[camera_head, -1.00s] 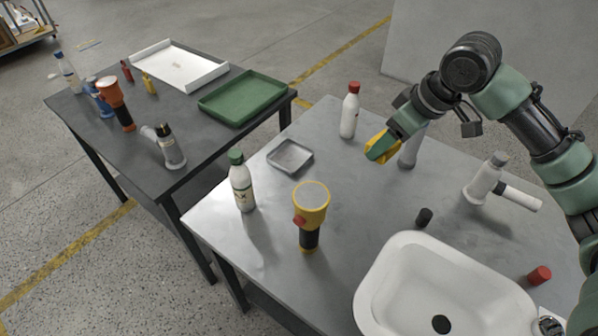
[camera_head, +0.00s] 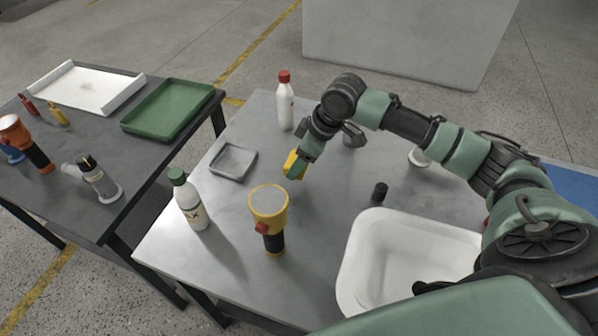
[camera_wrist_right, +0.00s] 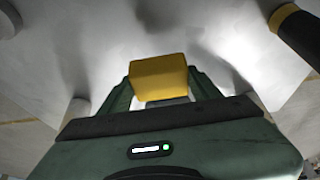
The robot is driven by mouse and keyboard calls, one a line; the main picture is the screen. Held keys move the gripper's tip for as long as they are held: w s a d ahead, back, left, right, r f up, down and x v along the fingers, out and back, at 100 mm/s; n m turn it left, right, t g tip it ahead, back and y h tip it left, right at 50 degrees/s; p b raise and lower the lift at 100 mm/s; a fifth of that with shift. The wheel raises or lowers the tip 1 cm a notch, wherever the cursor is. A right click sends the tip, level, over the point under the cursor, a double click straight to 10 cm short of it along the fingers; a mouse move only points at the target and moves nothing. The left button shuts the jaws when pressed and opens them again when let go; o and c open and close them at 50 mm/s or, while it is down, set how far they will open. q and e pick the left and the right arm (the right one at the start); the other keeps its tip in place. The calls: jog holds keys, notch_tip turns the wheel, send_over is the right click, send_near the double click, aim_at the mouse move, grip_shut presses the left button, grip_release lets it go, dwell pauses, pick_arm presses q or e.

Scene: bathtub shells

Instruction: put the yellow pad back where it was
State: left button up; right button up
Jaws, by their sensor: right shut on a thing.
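My right gripper (camera_head: 294,172) is shut on the yellow pad (camera_head: 291,161), a small block partly hidden by the fingers in the head view. The pad shows clearly in the right wrist view (camera_wrist_right: 158,78), between the two green fingers. The gripper points down over the grey metal table (camera_head: 215,235), right of a small grey tray (camera_head: 233,162) and behind a yellow flashlight (camera_head: 268,205). The tray looks empty. I cannot tell the exact height of the pad above the table. My left gripper is not in view.
A green-capped bottle (camera_head: 190,204) stands left of the flashlight, a red-capped bottle (camera_head: 285,105) at the back. A white basin (camera_head: 352,265) and black cap (camera_head: 380,190) lie to the right. A dark side table holds a green tray (camera_head: 130,125) and white tray (camera_head: 62,78).

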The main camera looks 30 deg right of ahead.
aim_at(299, 183)
jog(key=shift+f, duration=2.55)
jog(key=shift+f, duration=0.15)
jog(key=o, duration=1.2)
jog(key=v, duration=1.2)
